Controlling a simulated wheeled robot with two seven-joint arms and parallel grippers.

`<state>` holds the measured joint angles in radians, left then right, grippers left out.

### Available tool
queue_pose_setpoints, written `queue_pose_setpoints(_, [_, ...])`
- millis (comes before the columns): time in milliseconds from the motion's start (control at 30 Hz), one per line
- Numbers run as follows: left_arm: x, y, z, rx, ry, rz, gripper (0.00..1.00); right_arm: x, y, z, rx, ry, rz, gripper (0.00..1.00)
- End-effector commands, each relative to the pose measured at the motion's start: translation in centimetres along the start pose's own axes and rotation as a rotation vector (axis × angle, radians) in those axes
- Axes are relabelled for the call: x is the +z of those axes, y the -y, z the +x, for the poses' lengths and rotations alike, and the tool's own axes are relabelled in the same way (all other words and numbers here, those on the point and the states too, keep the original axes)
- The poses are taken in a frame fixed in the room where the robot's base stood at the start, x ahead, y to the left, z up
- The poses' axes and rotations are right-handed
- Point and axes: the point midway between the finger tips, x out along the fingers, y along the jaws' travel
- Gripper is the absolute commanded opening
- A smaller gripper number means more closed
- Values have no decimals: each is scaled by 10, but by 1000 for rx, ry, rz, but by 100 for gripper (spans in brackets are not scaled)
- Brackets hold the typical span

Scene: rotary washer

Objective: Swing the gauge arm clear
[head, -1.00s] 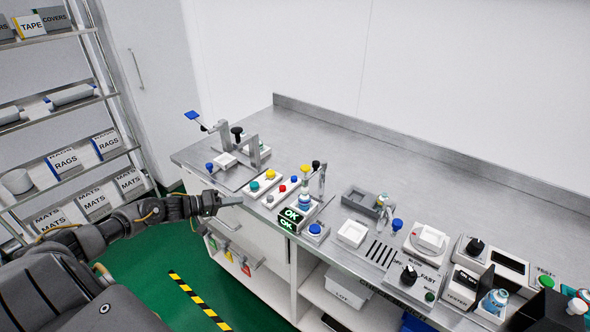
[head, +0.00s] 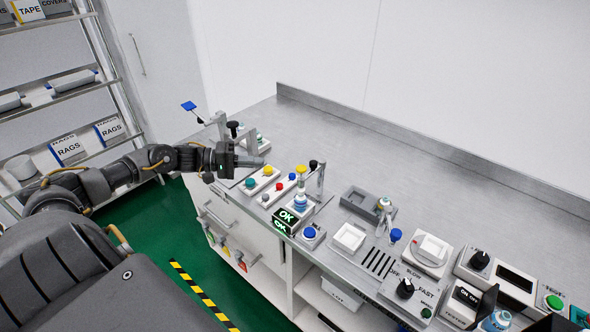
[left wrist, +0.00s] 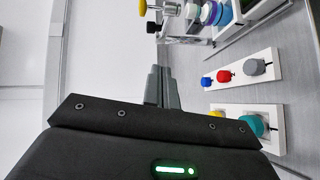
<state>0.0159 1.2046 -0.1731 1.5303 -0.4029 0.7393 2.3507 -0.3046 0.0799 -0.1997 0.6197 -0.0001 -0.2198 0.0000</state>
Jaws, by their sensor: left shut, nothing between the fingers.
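The gauge arm stands on a grey post (head: 321,181) behind the lit OK box, with a black knob (head: 313,164) and a yellow knob (head: 301,169) at its top. A blue and white stacked part (head: 301,202) stands below the knobs. In the left wrist view the yellow knob (left wrist: 142,7) and black knob (left wrist: 152,27) are at the top, left of the purple, blue and white stack (left wrist: 210,13). My left gripper (head: 263,162) is shut and empty, left of the knobs and apart from them. Its fingers (left wrist: 162,88) point toward them. My right gripper is not recognisable.
A button box with yellow and green buttons (head: 259,181) and another with red and blue buttons (head: 279,187) lie below my left gripper. A clamp fixture (head: 221,123) with a blue paddle (head: 188,106) stands behind it. The bench top (head: 400,160) is clear toward the wall.

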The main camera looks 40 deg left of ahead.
Motion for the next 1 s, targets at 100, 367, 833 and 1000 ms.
queue_pose_setpoints(100, [-1, -4, 22, 7, 1, 2, 0, 5, 1, -6, -1, 8, 0, 30])
queue_pose_setpoints(367, [-1, -6, 79, 6, 2, 2, 0, -7, -1, -19, 1, -5, 0, 30])
queue_pose_setpoints(833, [28, -2, 116, 0, 4, 3, 0, -8, -1, -40, 1, -6, 0, 30])
queue_pose_setpoints(1000, [28, -1, 116, 1, 3, 4, 0, -8, -1, -40, 1, -6, 0, 30])
